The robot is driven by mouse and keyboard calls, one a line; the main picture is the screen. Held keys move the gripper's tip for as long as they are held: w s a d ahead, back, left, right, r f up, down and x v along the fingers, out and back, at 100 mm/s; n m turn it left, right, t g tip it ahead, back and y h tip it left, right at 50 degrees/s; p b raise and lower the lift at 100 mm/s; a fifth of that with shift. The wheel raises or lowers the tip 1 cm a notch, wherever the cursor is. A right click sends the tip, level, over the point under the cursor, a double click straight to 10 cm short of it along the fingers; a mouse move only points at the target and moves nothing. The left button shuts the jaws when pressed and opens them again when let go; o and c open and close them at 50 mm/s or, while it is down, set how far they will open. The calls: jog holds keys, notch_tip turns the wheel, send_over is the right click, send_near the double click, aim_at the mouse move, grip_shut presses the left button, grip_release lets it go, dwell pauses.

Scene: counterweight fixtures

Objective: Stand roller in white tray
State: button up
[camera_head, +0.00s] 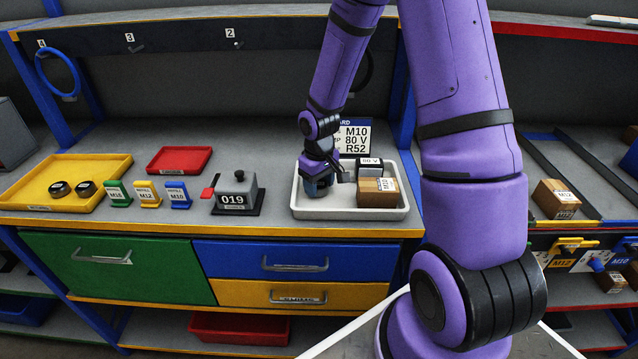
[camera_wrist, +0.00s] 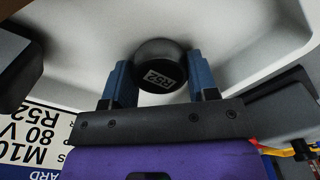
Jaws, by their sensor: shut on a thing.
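The white tray (camera_head: 350,214) sits on the grey bench, below a card (camera_head: 354,138) reading M10, 80 V, R52. My gripper (camera_head: 318,186) is down inside the left part of this tray. In the wrist view its two blue fingers (camera_wrist: 158,88) are shut on a dark roller (camera_wrist: 152,55). The roller's round end, labelled R52, faces the wrist camera, with the pale tray floor behind it. The head view hides the roller behind the fingers. I cannot tell whether its lower end touches the floor.
A black 80 V block (camera_head: 369,164) and a brown M10 box (camera_head: 376,198) fill the tray's right side. Left of the tray are a 019 weight (camera_head: 236,194), small label stands and a yellow tray (camera_head: 35,190) with two dark rollers (camera_head: 60,188).

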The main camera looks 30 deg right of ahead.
aim_at(319, 184)
jog(key=shift+f, duration=0.1)
jog(key=o, duration=1.1)
jog(key=shift+o, duration=0.2)
notch_tip(319, 184, up, 12)
jog(key=s+a+r+m+t+h, duration=0.1)
jog(key=s+a+r, duration=0.1)
jog(key=s+r, duration=0.45)
jog(key=s+a+r+t, duration=0.2)
jog(key=s+r, duration=0.2)
jog(key=r, duration=0.5)
jog(key=s+a+r+t, duration=0.1)
jog(key=s+r, duration=0.2)
jog(key=s, duration=0.3)
jog(key=s+a+r+m+t+y, duration=0.1)
jog(key=s+r, duration=0.1)
jog(key=s, duration=0.5)
jog(key=shift+s+r, duration=0.3)
jog(key=shift+r, duration=0.1)
jog(key=shift+a, duration=0.1)
